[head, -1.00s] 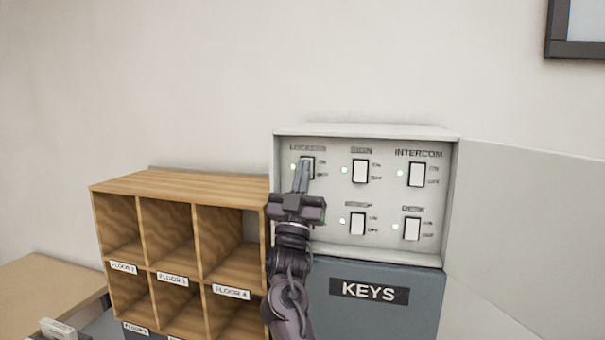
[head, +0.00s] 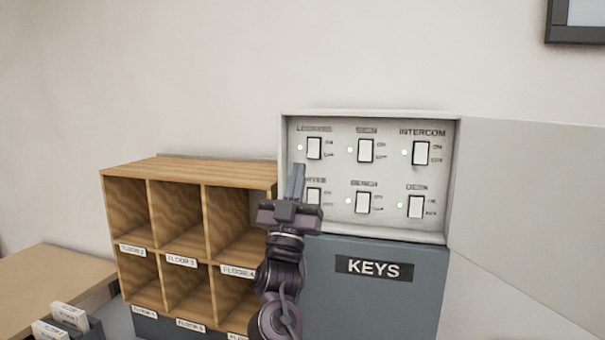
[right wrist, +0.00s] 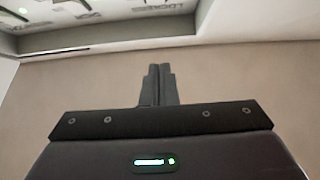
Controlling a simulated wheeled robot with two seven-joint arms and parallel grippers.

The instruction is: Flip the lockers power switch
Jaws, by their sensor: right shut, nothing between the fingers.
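The lockers switch (head: 314,148) is a white rocker in a dark frame, at the top left of the grey switch panel (head: 337,225). A green light (head: 300,147) glows beside it. My right gripper (head: 296,168) is shut and empty, pointing up just below and left of the switch, apart from it in the picture. It partly covers the label of the switch underneath. In the right wrist view the closed fingers (right wrist: 158,72) point toward a plain wall, with the panel's edge at the top. My left gripper is not in view.
Other panel switches include sign (head: 366,150), intercom (head: 421,153), bench (head: 363,202) and desk (head: 416,206). A grey KEYS box (head: 350,310) is below, wooden pigeonholes (head: 190,166) at left, and an open panel door (head: 520,200) at right.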

